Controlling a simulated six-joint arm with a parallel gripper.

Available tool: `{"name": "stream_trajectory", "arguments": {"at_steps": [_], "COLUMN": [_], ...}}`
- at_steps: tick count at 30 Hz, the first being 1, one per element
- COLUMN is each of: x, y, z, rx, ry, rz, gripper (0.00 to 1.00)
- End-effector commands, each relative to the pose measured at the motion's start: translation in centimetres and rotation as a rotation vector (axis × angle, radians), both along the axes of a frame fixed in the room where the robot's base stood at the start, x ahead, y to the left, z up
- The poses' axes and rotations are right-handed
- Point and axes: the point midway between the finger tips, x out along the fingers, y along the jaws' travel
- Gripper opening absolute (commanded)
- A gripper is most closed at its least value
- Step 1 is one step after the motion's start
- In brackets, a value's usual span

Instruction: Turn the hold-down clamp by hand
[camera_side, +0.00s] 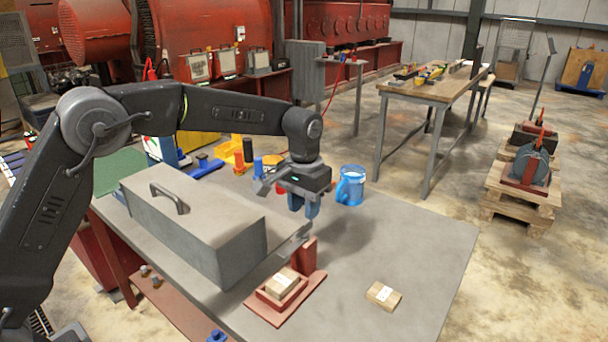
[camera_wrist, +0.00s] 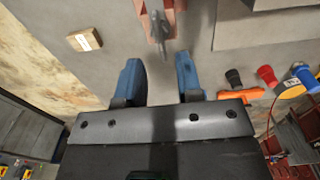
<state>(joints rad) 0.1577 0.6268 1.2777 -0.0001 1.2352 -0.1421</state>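The hold-down clamp shows as a grey bar (camera_side: 290,243) at the top of a red upright post (camera_side: 304,257) on a red base plate (camera_side: 262,309). In the wrist view its narrow grey bar (camera_wrist: 156,22) lies ahead of the gap between my fingertips. A wooden block with a pale label (camera_side: 282,283) sits in the red holder on the base plate. My gripper (camera_side: 304,209) hangs above and behind the post, pointing down. In the wrist view my gripper (camera_wrist: 158,67) has its two blue fingers apart with nothing between them. No contact with the clamp shows.
A grey toolbox (camera_side: 190,222) stands left of the clamp. A loose labelled block (camera_side: 383,295) lies to the right; it also shows in the wrist view (camera_wrist: 84,40). A blue mug (camera_side: 350,186) stands behind my gripper. The tabletop (camera_side: 420,245) right of these is clear.

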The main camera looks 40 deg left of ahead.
Motion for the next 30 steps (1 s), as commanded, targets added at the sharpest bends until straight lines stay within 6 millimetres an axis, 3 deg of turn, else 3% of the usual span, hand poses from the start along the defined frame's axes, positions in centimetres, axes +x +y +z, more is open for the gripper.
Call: {"name": "stream_trajectory", "arguments": {"at_steps": [6, 12, 30], "x": [0.0, 0.0, -0.7], "y": [0.0, 0.0, 0.3], "z": [5.1, 8.1, 9.9], "rx": [0.0, 0.0, -0.002], "ry": [-0.003, -0.002, -0.013], "rz": [0.0, -0.001, 0.001], "gripper": [0.33, 0.33, 0.33]}}
